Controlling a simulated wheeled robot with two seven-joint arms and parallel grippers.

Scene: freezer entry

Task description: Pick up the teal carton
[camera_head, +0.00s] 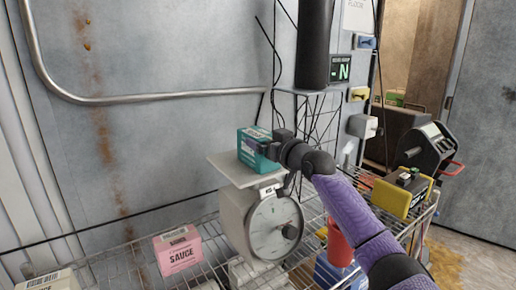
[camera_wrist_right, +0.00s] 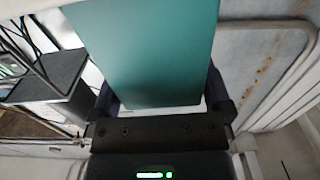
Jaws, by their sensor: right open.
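The teal carton (camera_head: 250,150) stands on the flat top plate of a white dial scale (camera_head: 236,176). My right gripper (camera_head: 275,146) reaches in from the right at the carton's right side, level with it. In the right wrist view the carton (camera_wrist_right: 145,50) fills the upper middle, with one dark finger of the right gripper (camera_wrist_right: 161,98) on each side of it. The jaws are open; whether a finger touches the carton cannot be told. The carton's lower part is partly hidden by the gripper. My left gripper is not in view.
The scale stands on a wire rack (camera_head: 215,243). A pink sauce box (camera_head: 177,250) lies left, a red cylinder (camera_head: 339,245) right. A yellow device (camera_head: 402,193) and a black machine (camera_head: 428,150) are farther right. A metal wall with a bent pipe (camera_head: 150,98) is behind.

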